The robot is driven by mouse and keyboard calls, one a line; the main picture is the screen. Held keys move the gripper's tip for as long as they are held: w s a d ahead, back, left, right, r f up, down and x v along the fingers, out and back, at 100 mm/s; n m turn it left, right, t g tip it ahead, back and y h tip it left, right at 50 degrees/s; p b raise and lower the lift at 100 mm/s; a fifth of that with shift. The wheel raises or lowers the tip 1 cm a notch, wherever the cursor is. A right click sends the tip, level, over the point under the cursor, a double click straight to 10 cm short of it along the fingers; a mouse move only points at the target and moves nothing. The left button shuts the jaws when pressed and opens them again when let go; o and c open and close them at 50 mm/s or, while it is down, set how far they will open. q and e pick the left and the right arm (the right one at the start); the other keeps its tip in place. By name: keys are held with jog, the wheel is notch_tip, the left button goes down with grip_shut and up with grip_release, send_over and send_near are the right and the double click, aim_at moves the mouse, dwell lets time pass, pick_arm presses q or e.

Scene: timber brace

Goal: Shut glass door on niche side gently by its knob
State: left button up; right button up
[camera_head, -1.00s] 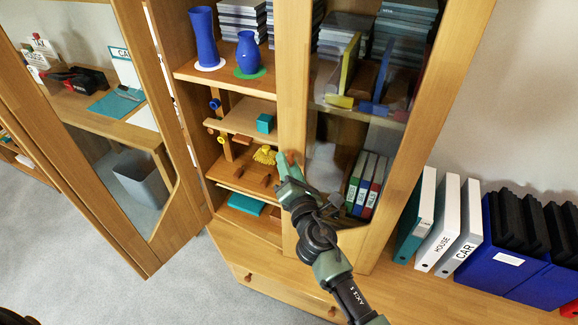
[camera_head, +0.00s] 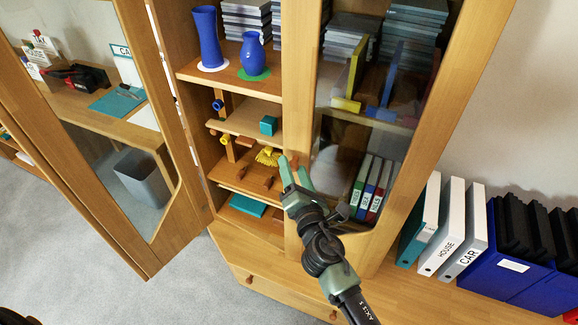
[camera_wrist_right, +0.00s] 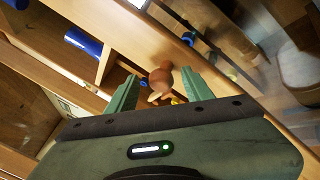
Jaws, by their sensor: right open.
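The right glass door (camera_head: 300,80), wood-framed, stands in front of shelves with books and binders; I cannot tell if it is fully shut. A second glass door (camera_head: 150,225) stands wide open at the left. My right gripper (camera_head: 295,176) is open at the left upright of the right door. In the right wrist view, a round brown wooden knob (camera_wrist_right: 160,78) shows between the spread fingers of the right gripper (camera_wrist_right: 155,88), which do not visibly grip it. In the head view the knob is not clearly seen.
The open shelves hold blue vases (camera_head: 208,38), a teal box (camera_head: 268,125) and a yellow brush-like thing (camera_head: 268,156). White binders (camera_head: 443,228) and a blue box (camera_head: 515,262) stand on the ledge at right. A grey bin (camera_head: 143,178) shows through the left door. The floor at left is clear.

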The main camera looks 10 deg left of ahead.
jog(key=v, duration=0.7)
jog(key=shift+a, duration=0.2)
jog(key=shift+s, duration=0.15)
